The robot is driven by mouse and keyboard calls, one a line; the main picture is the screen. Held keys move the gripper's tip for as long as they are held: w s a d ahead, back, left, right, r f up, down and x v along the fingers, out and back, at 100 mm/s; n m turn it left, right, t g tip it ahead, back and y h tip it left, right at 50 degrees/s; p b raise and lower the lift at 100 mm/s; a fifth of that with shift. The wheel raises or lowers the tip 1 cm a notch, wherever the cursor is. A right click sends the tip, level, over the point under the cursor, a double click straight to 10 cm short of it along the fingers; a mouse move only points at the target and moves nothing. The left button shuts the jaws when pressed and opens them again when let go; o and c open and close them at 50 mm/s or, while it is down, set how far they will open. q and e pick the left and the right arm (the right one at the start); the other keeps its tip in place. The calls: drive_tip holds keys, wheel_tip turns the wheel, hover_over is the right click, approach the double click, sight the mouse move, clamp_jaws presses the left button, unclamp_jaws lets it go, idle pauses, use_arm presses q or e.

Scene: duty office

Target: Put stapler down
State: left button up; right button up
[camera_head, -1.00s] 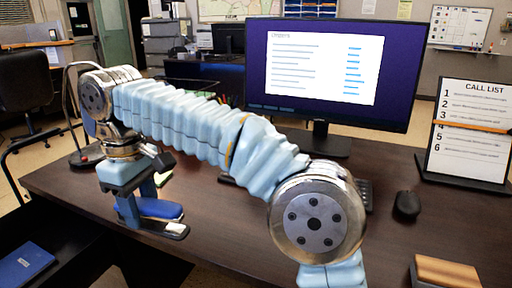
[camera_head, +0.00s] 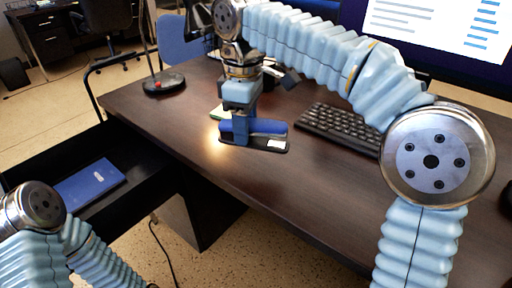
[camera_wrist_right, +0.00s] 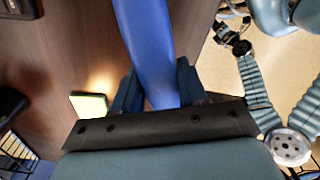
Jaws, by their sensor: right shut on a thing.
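The blue stapler (camera_head: 268,127) with a dark base is at the front left part of the brown desk (camera_head: 330,190). My right gripper (camera_head: 240,128) points down and is shut on the stapler. The stapler's blue body (camera_wrist_right: 150,45) runs between the two fingers (camera_wrist_right: 157,90) in the right wrist view. I cannot tell whether its base touches the desk top.
A black keyboard (camera_head: 342,126) lies right of the stapler. A lamp base (camera_head: 163,83) stands at the desk's far left. An open drawer (camera_head: 150,165) holds a blue book (camera_head: 89,185). The desk front is clear.

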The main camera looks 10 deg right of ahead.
drive_tip(key=shift+w+d+f, duration=0.25)
drive_tip(key=shift+d+f, duration=0.6)
drive_tip(key=shift+f, duration=0.2)
drive_tip(key=shift+w+d+f+b, duration=0.15)
drive_tip(key=shift+f+b, duration=0.15)
drive_tip(key=shift+f, duration=0.6)
drive_tip(key=shift+s+d+f+b, duration=0.1)
drive_tip(key=shift+f+b, duration=0.15)
drive_tip(key=shift+f, duration=0.65)
drive_tip(key=shift+f, duration=0.1)
drive_tip(key=shift+f, duration=0.1)
drive_tip(key=o, duration=1.2)
wheel_tip(320, 180, up, 12)
drive_tip(key=p, duration=0.3)
drive_tip(key=shift+r+p, duration=0.2)
drive_tip(key=shift+p, duration=0.1)
